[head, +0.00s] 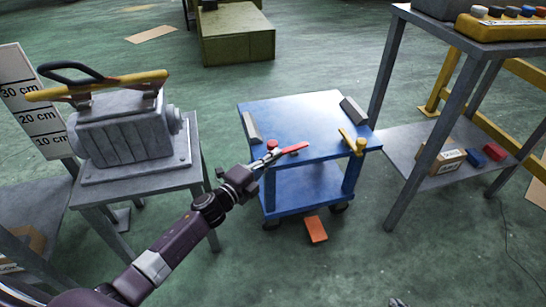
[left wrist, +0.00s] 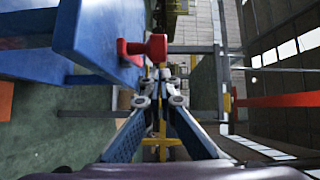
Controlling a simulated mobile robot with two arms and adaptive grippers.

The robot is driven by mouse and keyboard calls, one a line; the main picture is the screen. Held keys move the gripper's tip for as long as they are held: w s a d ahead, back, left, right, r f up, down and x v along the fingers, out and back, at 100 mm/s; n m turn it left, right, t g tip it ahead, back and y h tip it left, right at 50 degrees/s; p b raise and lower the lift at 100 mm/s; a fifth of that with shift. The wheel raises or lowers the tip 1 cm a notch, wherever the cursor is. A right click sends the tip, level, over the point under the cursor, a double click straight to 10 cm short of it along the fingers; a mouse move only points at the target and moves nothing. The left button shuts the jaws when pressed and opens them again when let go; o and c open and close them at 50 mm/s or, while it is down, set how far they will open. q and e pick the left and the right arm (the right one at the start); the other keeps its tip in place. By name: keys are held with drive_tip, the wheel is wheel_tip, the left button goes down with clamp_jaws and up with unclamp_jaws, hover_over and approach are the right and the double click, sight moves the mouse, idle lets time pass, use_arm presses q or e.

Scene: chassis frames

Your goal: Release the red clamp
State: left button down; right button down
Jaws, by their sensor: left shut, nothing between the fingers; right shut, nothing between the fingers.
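The blue cart (head: 310,122) stands in the middle of the head view. The red clamp (head: 294,148) is at its near left corner, with a red lever pointing right and a small red knob beside it. My left gripper (head: 272,156) is shut and empty, with its fingertips right by the clamp. In the left wrist view the red clamp part (left wrist: 146,48) stands off the blue top, just beyond the closed fingertips (left wrist: 160,78). I cannot tell whether they touch. Only a small grey tip of what seems my right gripper (head: 397,302) shows at the bottom edge.
A yellow clamp (head: 354,142) is at the cart's right corner. Two grey blocks (head: 252,128) (head: 353,110) lie on the cart top. An orange piece (head: 315,229) lies on the floor. A grey motor table (head: 135,190) stands left, a shelved table (head: 400,150) right.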

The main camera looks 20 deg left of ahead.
sight(270, 148)
use_arm(q)
drive_tip(key=shift+w+a, duration=0.1)
drive_tip(key=shift+a, duration=0.05)
use_arm(e)
drive_tip(key=shift+w+a+r, duration=0.1)
drive_tip(key=shift+w+r, duration=0.05)
drive_tip(key=shift+w, duration=0.1)
use_arm(q)
drive_tip(key=shift+w+a, duration=0.3)
drive_tip(key=shift+a, duration=0.3)
drive_tip(key=shift+w+a, duration=0.3)
drive_tip(key=shift+a, duration=0.25)
drive_tip(key=shift+a+r, duration=0.1)
use_arm(e)
drive_tip(key=shift+w+r, duration=0.1)
